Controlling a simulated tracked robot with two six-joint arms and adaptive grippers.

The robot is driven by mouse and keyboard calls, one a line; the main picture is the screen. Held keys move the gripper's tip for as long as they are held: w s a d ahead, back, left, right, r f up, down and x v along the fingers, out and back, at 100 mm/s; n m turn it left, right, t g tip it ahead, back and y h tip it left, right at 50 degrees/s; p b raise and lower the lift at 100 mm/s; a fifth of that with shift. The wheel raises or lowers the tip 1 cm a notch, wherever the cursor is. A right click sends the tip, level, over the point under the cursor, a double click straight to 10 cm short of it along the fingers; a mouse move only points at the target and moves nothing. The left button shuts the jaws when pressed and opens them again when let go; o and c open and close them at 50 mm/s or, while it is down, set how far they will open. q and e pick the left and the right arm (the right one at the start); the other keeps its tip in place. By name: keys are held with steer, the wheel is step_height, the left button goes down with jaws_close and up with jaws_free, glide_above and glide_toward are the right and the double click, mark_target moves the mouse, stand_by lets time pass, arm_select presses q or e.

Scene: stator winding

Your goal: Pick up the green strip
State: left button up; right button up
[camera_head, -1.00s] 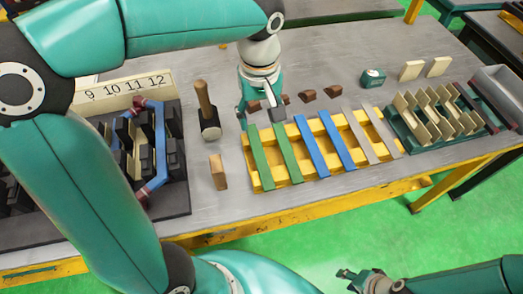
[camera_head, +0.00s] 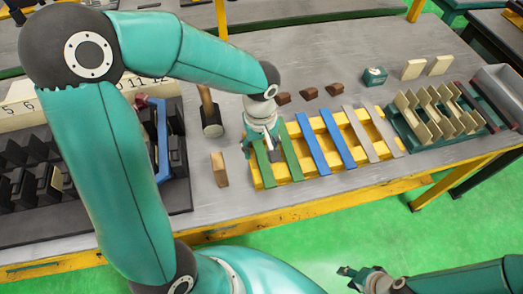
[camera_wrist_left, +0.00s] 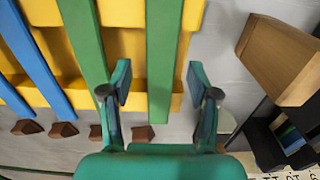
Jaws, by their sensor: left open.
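Two green strips lie side by side across a yellow rack (camera_head: 318,186) at its left end. My left gripper (camera_head: 264,152) is open and empty over the leftmost green strip (camera_head: 263,166); the other green strip (camera_head: 291,158) lies just to its right. In the left wrist view the left gripper (camera_wrist_left: 158,84) has its fingers on either side of the leftmost strip (camera_wrist_left: 162,55), with gaps on both sides. The other green strip (camera_wrist_left: 84,40) is outside the fingers there. My right gripper (camera_head: 352,277) is low at the bottom, away from the table, its jaws too small to judge.
Blue strips (camera_head: 312,146) and grey strips (camera_head: 361,136) share the rack. A wooden block (camera_head: 219,170) and a mallet (camera_head: 210,121) stand left of it. Brown wedges (camera_head: 310,94) lie behind. The slotted stator (camera_head: 60,193) is at left, a green tray (camera_head: 421,140) at right.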

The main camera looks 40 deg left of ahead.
arm_select(q)
jaws_close()
stand_by(0.3)
